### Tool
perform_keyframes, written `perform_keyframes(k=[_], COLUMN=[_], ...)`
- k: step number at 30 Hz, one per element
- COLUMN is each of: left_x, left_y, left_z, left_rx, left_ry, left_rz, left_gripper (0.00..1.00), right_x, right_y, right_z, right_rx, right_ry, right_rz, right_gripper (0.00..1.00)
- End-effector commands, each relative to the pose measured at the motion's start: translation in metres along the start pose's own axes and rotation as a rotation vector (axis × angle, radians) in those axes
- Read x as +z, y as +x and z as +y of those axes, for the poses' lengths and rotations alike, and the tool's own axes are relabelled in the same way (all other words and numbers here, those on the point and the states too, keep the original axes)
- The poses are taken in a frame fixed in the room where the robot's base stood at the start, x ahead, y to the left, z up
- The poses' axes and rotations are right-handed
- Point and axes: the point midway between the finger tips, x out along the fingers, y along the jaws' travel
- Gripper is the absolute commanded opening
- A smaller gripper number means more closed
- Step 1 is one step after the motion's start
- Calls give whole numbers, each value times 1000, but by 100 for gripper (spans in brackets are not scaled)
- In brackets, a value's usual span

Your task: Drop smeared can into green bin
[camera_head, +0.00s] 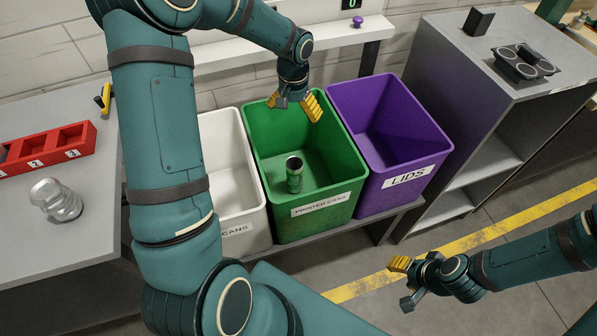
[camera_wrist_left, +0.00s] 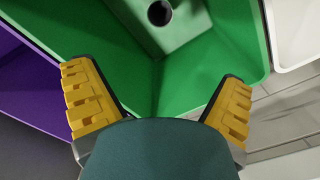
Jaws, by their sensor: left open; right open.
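The green bin (camera_head: 263,160), labelled "PRINTED CANS", stands between a white bin and a purple bin. My left gripper (camera_head: 295,103) is open and empty above the back of the green bin. My right gripper (camera_head: 403,283) is open and empty at the lower right, over the floor.
A white bin (camera_head: 226,166) is left of the green one, and a purple "LIDS" bin (camera_head: 410,178) is right. A red numbered tray (camera_head: 47,148) and clear cylinders (camera_head: 56,200) are on the left table. A grey cabinet (camera_head: 475,110) carries a dark holder (camera_head: 524,64).

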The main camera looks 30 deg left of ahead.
Motion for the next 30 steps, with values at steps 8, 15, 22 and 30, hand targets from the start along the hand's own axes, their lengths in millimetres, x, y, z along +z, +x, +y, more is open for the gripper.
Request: perform_keyframes(k=[8, 15, 22, 30], left_x=[-1, 0, 0, 0], left_y=[-58, -94, -104, -104], left_z=[0, 0, 0, 0], left_rx=[0, 0, 1, 1], left_ry=[-1, 0, 0, 0], left_rz=[6, 4, 1, 1], left_gripper=[97, 97, 97, 97], right_x=[0, 0, 0, 0], right_y=[0, 0, 0, 0], right_z=[0, 0, 0, 0], right_rx=[0, 0, 0, 0], right_ry=[0, 0, 0, 0], right_rz=[0, 0, 0, 0], right_gripper=[47, 47, 47, 47])
